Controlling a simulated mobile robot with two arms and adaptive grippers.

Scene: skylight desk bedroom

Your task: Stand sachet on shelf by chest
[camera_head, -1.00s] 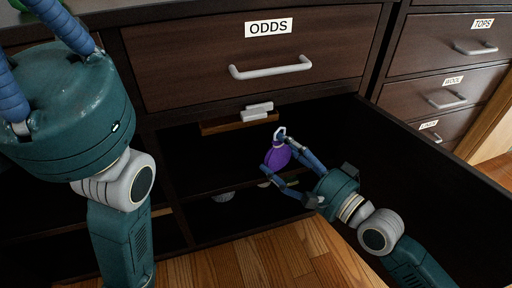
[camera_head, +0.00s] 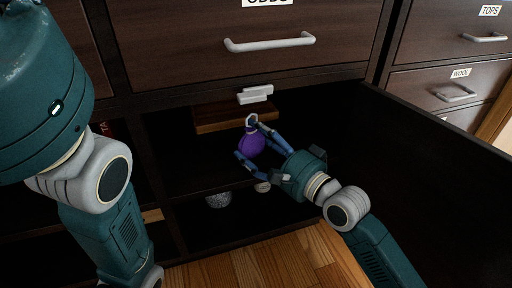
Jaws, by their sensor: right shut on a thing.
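The sachet (camera_head: 250,144) is a small purple pouch with a pale loop at its top. My right gripper (camera_head: 249,141) is shut on it and holds it upright in the opening of the cabinet below the labelled drawer. The shelf (camera_head: 180,192) inside the cabinet lies below and behind the sachet. The chest (camera_head: 200,60) is dark wood with a grey handle. My left arm comes in at the left; its gripper is out of the picture.
A brown wooden piece with a white block (camera_head: 255,95) is behind the sachet, under the drawer. A grey round thing (camera_head: 218,200) and a small pale one (camera_head: 262,187) sit low inside. An open dark door (camera_head: 430,160) stands at the right. More drawers (camera_head: 450,85) are beyond it.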

